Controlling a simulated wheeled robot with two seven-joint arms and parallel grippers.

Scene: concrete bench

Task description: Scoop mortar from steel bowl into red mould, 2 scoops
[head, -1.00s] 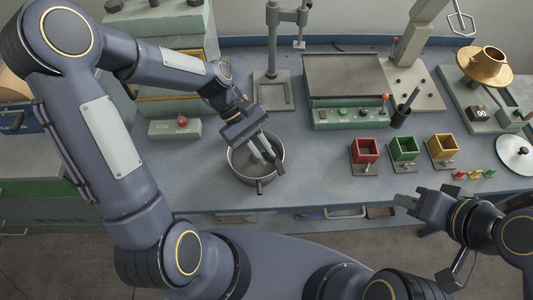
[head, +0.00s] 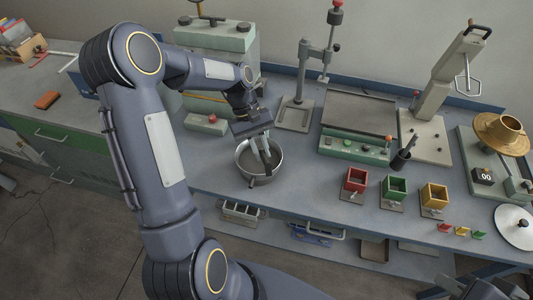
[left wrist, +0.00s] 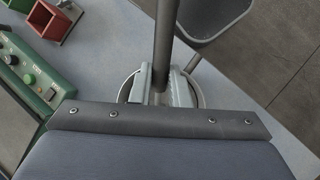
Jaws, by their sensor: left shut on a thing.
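The steel bowl (head: 243,168) stands on the bench near its front edge. My left gripper (head: 265,158) is over the bowl, its fingers reaching down into the bowl's opening. In the left wrist view, my left gripper (left wrist: 160,88) is shut on a dark rod-like scoop handle (left wrist: 166,38). The scoop's working end and the mortar cannot be made out. The red mould (head: 355,181) stands to the right of the bowl on a small plate; its inside looks dark. My right gripper (head: 480,289) is only partly in view at the bottom right edge, and its jaws are unclear.
A green mould (head: 395,187) and a yellow mould (head: 434,195) stand right of the red one. A dark cup (head: 401,160) with a tool stands behind them. A green-fronted machine (head: 355,146) and a press stand (head: 297,115) are behind the bowl. Bench between bowl and red mould is clear.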

